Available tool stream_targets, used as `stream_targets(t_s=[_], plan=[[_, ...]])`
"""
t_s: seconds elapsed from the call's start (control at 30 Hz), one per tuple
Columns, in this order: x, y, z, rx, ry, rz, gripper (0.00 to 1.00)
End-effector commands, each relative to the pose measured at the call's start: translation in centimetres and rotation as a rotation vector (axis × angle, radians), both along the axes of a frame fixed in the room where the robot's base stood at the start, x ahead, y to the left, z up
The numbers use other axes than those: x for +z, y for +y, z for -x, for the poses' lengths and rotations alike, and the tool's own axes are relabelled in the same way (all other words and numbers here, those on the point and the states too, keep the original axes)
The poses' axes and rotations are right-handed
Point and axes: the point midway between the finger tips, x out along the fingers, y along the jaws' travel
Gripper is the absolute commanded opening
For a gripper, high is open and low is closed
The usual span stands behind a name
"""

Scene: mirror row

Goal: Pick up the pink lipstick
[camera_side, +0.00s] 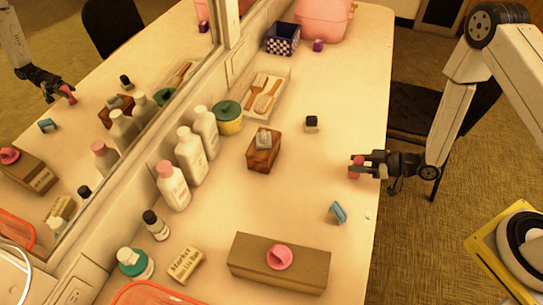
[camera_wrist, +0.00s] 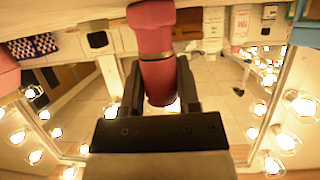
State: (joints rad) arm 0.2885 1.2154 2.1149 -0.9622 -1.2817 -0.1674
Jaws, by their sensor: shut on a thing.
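The pink lipstick (camera_side: 356,167) is between the fingers of my gripper (camera_side: 366,166), near the right edge of the counter in the side view. In the wrist view the lipstick (camera_wrist: 155,35) is a large pinkish-red cylinder. My gripper (camera_wrist: 158,90) is shut on it, with one dark finger on each side. The lipstick appears to be held above the counter, clear of other objects. The fingers hide part of it in the side view.
A black block (camera_side: 311,122), a wooden tissue box (camera_side: 263,150) and a small blue item (camera_side: 337,212) stand nearby on the counter (camera_side: 345,90). A brown box (camera_side: 300,268) bears a pink item. White bottles (camera_side: 190,155) line the mirror (camera_side: 100,70). The counter around the gripper is clear.

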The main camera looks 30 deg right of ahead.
Motion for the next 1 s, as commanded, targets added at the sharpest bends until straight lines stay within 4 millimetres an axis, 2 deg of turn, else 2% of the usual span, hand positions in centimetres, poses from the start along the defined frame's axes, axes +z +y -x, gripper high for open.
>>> stream_targets(t_s=[0.37,1.0], plan=[[1.2,0.0,-0.1,0.0,-0.001,0.0,0.0],[8.0,0.0,0.0,0.0,-0.003,0.0,0.0]])
